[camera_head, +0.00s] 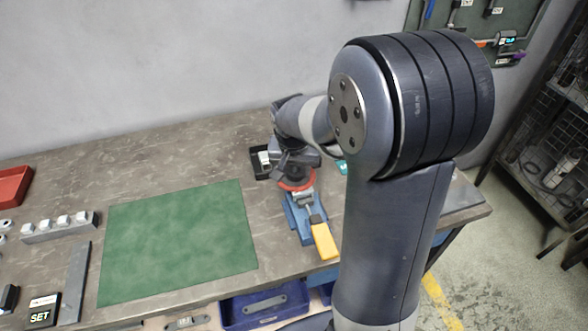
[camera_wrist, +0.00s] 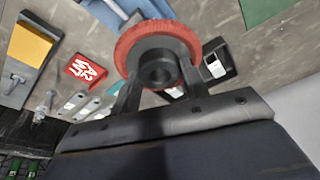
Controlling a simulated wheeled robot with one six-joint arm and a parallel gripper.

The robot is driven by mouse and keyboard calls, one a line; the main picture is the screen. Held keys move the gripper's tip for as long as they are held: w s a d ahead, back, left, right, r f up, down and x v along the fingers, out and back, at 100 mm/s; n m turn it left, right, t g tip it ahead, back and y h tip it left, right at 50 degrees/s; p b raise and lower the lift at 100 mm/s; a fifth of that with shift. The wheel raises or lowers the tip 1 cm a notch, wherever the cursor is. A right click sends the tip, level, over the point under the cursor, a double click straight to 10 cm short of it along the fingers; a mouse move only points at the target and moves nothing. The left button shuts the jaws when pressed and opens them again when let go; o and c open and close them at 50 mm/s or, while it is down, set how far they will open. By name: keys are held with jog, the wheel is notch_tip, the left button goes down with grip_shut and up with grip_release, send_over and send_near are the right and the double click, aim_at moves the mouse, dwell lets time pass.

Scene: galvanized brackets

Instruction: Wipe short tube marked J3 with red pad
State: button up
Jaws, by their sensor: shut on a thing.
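My gripper (camera_wrist: 160,84) is shut on the dark hub of a round red pad (camera_wrist: 135,48), which faces away from the wrist camera. In the head view the red pad (camera_head: 297,185) is low over the bench, at the back end of a blue clamp (camera_head: 296,222) with a yellow handle (camera_head: 324,241). A small light-grey piece (camera_head: 303,200) shows at the clamp just below the pad; I cannot tell whether they touch. No J3 mark is readable, so I cannot tell which piece is the short tube.
A black tray (camera_wrist: 231,71) holding a small pale item is beside the pad. A red block (camera_wrist: 86,71) with white lettering and several grey parts lie nearby. A green mat (camera_head: 180,240) covers the bench left of the clamp and is clear. A grey wall rises behind the bench.

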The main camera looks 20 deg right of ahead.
jog(key=shift+r+p, duration=0.55)
jog(key=shift+r, duration=0.5)
